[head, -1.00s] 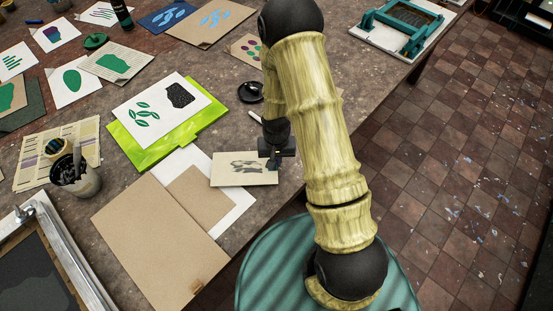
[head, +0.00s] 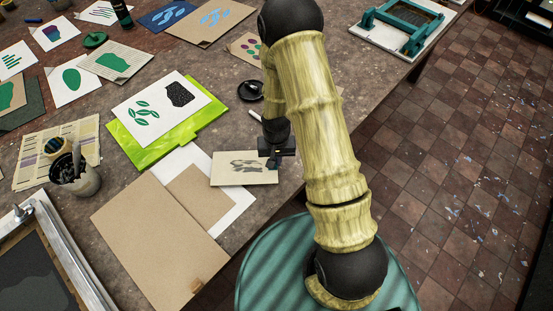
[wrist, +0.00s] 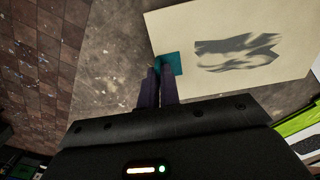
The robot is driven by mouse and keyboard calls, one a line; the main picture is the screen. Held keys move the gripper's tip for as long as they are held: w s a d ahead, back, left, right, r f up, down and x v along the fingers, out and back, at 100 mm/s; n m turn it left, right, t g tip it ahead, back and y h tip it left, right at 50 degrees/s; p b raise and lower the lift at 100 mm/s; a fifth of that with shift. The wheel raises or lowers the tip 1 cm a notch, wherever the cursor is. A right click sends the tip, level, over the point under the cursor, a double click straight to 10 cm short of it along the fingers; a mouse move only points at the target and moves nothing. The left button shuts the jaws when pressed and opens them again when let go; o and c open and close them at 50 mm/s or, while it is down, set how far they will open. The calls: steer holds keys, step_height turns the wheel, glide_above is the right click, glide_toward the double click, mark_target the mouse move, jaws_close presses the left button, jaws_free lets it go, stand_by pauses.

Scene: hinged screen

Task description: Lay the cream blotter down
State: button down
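The cream blotter (head: 229,178) is a pale sheet with dark grey smudges, near the table's front edge in the head view. In the wrist view the blotter (wrist: 290,85) fills the upper right, and a small teal tab (wrist: 174,64) sits at its near left corner. My gripper (wrist: 159,72) has its two dark fingers close together, with their tips at the tab; they look shut on it. In the head view my gripper (head: 275,160) is at the blotter's right end. Whether the blotter touches the table is unclear.
Left of the blotter lie a white sheet with a brown panel (head: 200,195) and a large brown board (head: 155,240). A lime green board (head: 150,158) with a leaf print lies behind. A black dish (head: 250,91) stands beyond. The table edge is close on the right.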

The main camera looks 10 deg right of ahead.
steer(key=shift+f+b, duration=0.35)
steer(key=shift+f, duration=0.15)
stand_by(0.4)
steer(key=c, duration=1.6)
jaws_free()
steer(key=shift+r, duration=0.15)
steer(key=shift+r+p, duration=2.6)
steer(key=shift+r, duration=0.85)
